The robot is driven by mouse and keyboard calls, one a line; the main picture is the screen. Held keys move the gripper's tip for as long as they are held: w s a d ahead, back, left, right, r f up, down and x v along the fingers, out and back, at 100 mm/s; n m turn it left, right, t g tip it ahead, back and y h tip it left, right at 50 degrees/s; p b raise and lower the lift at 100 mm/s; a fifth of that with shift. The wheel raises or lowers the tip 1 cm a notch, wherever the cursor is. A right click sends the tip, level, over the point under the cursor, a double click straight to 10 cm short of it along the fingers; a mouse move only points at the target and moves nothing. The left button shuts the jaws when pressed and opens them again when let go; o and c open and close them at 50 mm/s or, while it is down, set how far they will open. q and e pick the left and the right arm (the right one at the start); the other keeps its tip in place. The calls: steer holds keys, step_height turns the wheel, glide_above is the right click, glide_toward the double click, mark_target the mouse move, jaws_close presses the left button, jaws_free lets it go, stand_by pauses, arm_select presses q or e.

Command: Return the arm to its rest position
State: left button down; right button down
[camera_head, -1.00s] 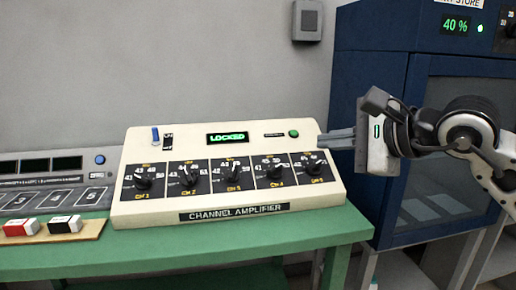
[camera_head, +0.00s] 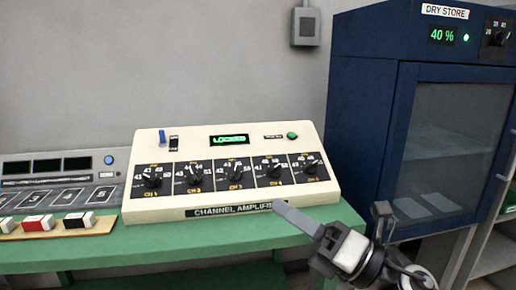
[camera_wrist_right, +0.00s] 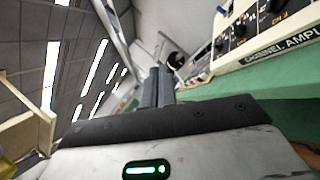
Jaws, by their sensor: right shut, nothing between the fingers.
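My right gripper (camera_head: 283,210) is in front of the lower right part of the channel amplifier in the head view, its fingers together and empty. The fingers also show in the right wrist view (camera_wrist_right: 159,85), close together. They overlap the end of the amplifier's name label; I cannot tell how far they are from the panel. My left gripper is not in view.
A blue dry store cabinet (camera_head: 360,110) with a 40 % display stands at the right. A grey numbered unit (camera_head: 60,185) and a wooden strip (camera_head: 100,225) with red, black and white blocks are at the left. A grey box (camera_head: 305,27) hangs on the wall.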

steer(key=d+f+m+t+h+p, duration=0.1)
steer(key=d+f+m+t+h, duration=0.45)
steer(key=m, duration=0.75)
steer(key=d+f+m+t+h, duration=0.2)
steer(key=f+m+h, duration=0.6)
steer(key=m, duration=0.4)
steer(key=s+d+f+m+g+h+p, duration=0.1)
steer(key=s+f+m+g+h, duration=0.1)
steer(key=s+f+m+g, duration=0.5)
steer(key=s+f+m, duration=0.5)
steer(key=s+f, duration=0.2)
steer(key=f, duration=0.4)
steer(key=shift+s+d, duration=0.15)
steer(key=shift+d, duration=0.2)
steer(key=shift+g+h, duration=0.25)
